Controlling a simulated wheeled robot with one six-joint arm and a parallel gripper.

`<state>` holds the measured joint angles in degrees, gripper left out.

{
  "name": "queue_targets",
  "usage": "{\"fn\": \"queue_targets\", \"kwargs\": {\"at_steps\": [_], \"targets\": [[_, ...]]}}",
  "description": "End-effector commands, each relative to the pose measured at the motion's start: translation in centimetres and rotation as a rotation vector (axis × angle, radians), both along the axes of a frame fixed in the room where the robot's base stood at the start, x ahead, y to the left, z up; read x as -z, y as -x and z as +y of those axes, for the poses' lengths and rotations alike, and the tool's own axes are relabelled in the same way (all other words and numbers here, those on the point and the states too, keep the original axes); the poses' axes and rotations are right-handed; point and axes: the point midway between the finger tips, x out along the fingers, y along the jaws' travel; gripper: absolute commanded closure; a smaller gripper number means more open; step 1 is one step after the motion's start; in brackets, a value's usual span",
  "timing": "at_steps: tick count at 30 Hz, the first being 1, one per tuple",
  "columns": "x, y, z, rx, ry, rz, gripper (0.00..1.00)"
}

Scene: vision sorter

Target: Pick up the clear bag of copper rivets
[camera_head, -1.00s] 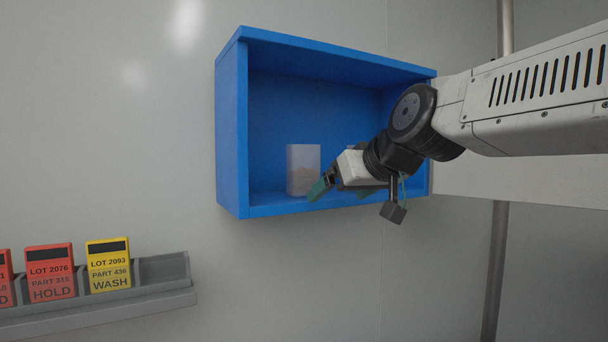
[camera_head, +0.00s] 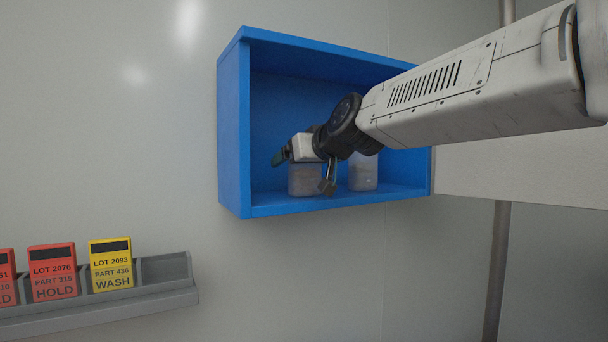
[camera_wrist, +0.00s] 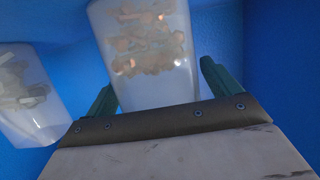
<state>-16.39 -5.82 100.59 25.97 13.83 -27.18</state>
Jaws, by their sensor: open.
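The clear bag of copper rivets (camera_wrist: 150,50) stands in the blue box, with copper-coloured pieces showing through its frosted wall in the wrist view. In the head view the lower part of this bag (camera_head: 304,184) shows below my gripper, which hides its top. My gripper (camera_wrist: 158,80) is open, with one green finger on each side of the bag in the wrist view. I cannot tell whether the fingers touch it. In the head view my gripper (camera_head: 278,157) is at the box's opening, in front of the bag.
A second clear bag (camera_wrist: 25,95) with pale pieces stands beside it; it also shows in the head view (camera_head: 363,173). The blue box (camera_head: 233,130) has walls close around both. A grey rack (camera_head: 165,270) with red and yellow lot cards is at lower left.

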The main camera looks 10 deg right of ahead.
Motion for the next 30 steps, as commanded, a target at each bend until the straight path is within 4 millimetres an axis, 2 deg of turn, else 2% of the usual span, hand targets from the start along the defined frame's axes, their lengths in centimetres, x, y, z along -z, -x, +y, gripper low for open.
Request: {"fn": "queue_targets", "kwargs": {"at_steps": [3, 4, 9, 10, 22, 30], "targets": [[0.0, 0.0, 0.0, 0.0, 0.0, 0.0, 0.11], [0.0, 0.0, 0.0, 0.0, 0.0, 0.0, 0.14], [0.0, 0.0, 0.0, 0.0, 0.0, 0.0, 0.61], [0.0, 0.0, 0.0, 0.0, 0.0, 0.0, 0.68], [-0.7, 0.1, 0.0, 0.0, 0.0, -0.002, 0.68], [-4.0, 0.3, -0.1, -0.001, 0.001, -0.004, 0.68]]}}
